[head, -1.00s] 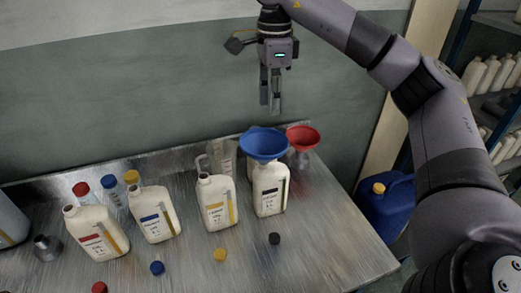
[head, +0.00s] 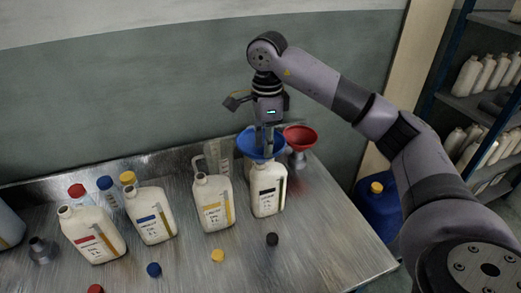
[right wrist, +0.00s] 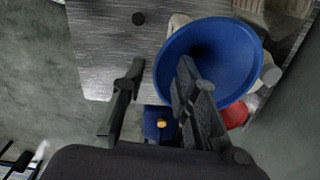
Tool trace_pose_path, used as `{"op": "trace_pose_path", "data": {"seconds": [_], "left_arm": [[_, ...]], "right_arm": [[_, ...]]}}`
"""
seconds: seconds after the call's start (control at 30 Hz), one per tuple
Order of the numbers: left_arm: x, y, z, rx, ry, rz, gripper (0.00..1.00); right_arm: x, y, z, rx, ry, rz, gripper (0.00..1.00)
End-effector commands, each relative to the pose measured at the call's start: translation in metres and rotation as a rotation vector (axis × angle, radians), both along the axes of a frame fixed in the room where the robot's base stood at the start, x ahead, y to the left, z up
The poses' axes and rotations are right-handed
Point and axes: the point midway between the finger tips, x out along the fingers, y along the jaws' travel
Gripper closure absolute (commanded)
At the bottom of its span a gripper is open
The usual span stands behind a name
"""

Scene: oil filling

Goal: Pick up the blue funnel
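The blue funnel (head: 245,145) sits upright on the neck of the white bottle with a black label mark (head: 268,200). My right gripper (head: 265,143) points down over the funnel, fingertips at the height of its rim. In the right wrist view, my right gripper (right wrist: 160,68) is open. One finger overlaps the bowl of the blue funnel (right wrist: 232,55) and the other is outside its rim. I cannot tell whether either finger touches it. The funnel's spout is hidden. My left gripper is not in view.
A red funnel (head: 300,135) stands close to the right of the blue one. Several white bottles (head: 213,205) and a clear measuring jug (head: 215,158) stand to the left. Loose caps (head: 272,239) lie in front. A blue canister (head: 380,208) stands beyond the table's right edge.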

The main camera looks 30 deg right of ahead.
Motion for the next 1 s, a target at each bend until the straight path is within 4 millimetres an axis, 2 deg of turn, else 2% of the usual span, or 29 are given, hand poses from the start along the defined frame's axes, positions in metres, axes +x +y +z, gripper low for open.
{"op": "trace_pose_path", "data": {"seconds": [0.03, 0.2, 0.47, 0.87, 1.0], "left_arm": [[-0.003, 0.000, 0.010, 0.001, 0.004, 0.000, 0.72], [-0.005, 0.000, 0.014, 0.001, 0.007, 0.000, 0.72], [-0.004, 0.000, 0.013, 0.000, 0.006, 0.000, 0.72], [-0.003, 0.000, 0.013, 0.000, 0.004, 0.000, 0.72], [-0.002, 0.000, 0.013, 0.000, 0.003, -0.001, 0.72]], "right_arm": [[-0.002, 0.001, -0.003, -0.002, 0.007, 0.000, 0.72], [-0.001, 0.001, -0.024, -0.001, 0.004, 0.000, 0.72], [-0.001, 0.001, -0.028, -0.001, 0.000, 0.000, 0.72], [-0.001, 0.001, -0.028, -0.001, 0.000, 0.000, 0.98], [-0.001, 0.001, -0.027, -0.001, 0.000, 0.000, 1.00]]}}
